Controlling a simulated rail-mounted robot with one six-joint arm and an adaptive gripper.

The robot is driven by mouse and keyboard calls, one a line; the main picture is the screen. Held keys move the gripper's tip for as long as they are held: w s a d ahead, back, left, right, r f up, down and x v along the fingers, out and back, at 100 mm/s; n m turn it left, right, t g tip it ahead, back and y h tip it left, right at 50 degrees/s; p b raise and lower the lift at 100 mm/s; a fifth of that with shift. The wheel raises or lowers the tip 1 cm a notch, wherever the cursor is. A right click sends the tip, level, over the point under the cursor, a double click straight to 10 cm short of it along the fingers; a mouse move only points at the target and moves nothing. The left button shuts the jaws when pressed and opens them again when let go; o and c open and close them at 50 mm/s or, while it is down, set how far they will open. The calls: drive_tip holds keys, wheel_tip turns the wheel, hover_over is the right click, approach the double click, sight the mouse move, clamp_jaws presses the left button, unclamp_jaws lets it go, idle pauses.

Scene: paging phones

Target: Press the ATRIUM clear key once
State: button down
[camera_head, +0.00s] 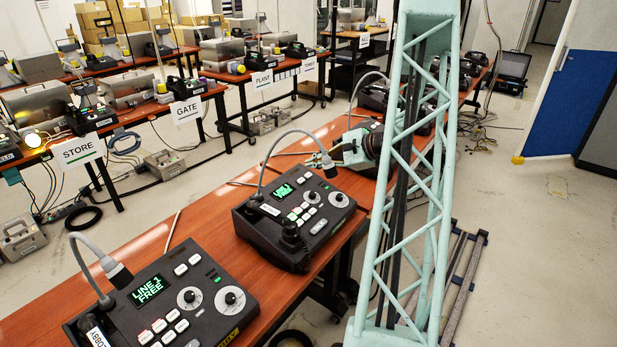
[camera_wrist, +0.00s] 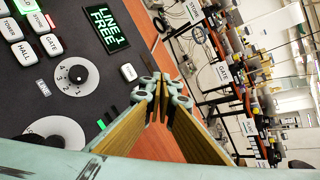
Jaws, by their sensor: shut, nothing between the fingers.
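A dark paging phone (camera_head: 262,232) stands on the wooden table in the middle of the head view. Its green screen (camera_head: 284,190) reads LINE 1 FREE; the screen also shows in the wrist view (camera_wrist: 107,25). A white key (camera_wrist: 128,72) sits beside the screen, its lettering unreadable. A numbered dial (camera_wrist: 77,75) and white keys, including HALL (camera_wrist: 22,53) and GATE (camera_wrist: 51,45), share the panel. My gripper (camera_head: 319,161) is shut and empty near the phone's far end. In the wrist view my fingertips (camera_wrist: 162,84) appear just past the white key. I cannot read an ATRIUM label.
A nearer phone (camera_head: 160,300), marked LOBBY, stands at the front, with a gooseneck microphone (camera_head: 90,258). The middle phone's gooseneck (camera_head: 285,140) arches near my gripper. More phones stand farther along this table. Benches signed STORE (camera_head: 78,151) and GATE (camera_head: 187,110) lie across the aisle.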

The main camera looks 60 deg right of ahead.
drive_tip(key=shift+w+f+b, duration=0.15)
drive_tip(key=shift+f+b, duration=0.35)
drive_tip(key=shift+f, duration=0.1)
drive_tip(key=shift+w+f+b, duration=0.15)
drive_tip(key=shift+f+b, duration=0.3)
drive_tip(key=shift+f, duration=0.15)
drive_tip(key=shift+w+f+b, duration=0.25)
drive_tip(key=shift+f+b, duration=0.65)
drive_tip(key=shift+b, duration=0.2)
idle(2.1)
drive_tip(key=shift+r, duration=0.2)
idle(0.3)
drive_tip(key=shift+s+r, duration=0.25)
drive_tip(key=shift+r, duration=0.4)
drive_tip(key=shift+r, duration=0.1)
drive_tip(key=shift+s+r+p, duration=0.2)
drive_tip(key=shift+r+p, duration=0.1)
drive_tip(key=shift+r, duration=0.45)
drive_tip(key=shift+s+r+p, duration=0.25)
drive_tip(key=shift+r+p, duration=0.05)
drive_tip(key=shift+r, duration=0.5)
drive_tip(key=shift+s+r+p, duration=0.2)
drive_tip(key=shift+r+p, duration=0.1)
drive_tip(key=shift+r, duration=0.45)
